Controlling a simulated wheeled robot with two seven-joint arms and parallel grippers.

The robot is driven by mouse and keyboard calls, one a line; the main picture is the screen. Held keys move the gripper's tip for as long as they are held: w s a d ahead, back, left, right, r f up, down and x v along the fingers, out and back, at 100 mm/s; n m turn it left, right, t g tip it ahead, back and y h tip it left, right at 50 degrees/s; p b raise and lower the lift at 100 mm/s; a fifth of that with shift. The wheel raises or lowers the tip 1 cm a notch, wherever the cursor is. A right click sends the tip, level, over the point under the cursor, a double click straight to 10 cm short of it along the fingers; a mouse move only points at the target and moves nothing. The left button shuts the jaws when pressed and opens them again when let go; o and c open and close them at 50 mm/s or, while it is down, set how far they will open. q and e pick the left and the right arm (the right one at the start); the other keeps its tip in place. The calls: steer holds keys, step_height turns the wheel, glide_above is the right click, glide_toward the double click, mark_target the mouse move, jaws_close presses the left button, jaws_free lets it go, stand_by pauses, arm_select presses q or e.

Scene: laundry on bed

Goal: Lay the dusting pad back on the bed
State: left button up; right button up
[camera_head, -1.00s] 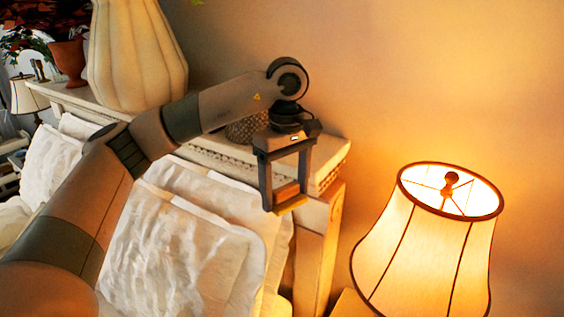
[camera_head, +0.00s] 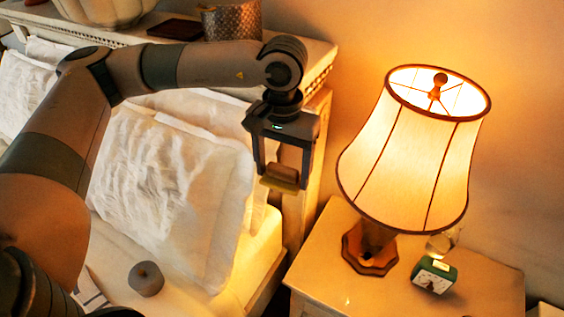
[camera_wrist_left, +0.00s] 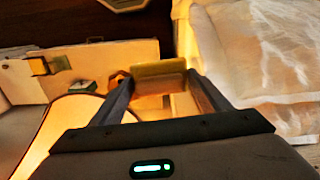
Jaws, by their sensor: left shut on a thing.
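My left gripper (camera_head: 279,172) is shut on the dusting pad (camera_head: 284,182), a small block with a yellowish face and a brown part. The pad is in the air, in front of the headboard's right end post. In the left wrist view the pad (camera_wrist_left: 158,72) sits between the fingertips of the gripper (camera_wrist_left: 162,84). The bed (camera_head: 258,252) lies below and to the left, with white pillows (camera_head: 165,190) against the headboard. My left arm hides part of the pillows and headboard. My right gripper is not in view.
A nightstand (camera_head: 325,272) stands right of the bed, holding a lit lamp (camera_head: 410,160) and a green clock (camera_head: 434,275). A grey round object (camera_head: 146,278) is on the bed. A patterned pot (camera_head: 232,21) stands on the headboard shelf. Bare bed shows beside the pillows.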

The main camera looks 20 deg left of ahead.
arm_select(q)
step_height(320, 180, down, 14)
steer(key=b, duration=1.3)
steer(key=shift+f, duration=0.25)
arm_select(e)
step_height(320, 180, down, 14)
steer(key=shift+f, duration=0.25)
arm_select(q)
steer(key=shift+a, duration=0.1)
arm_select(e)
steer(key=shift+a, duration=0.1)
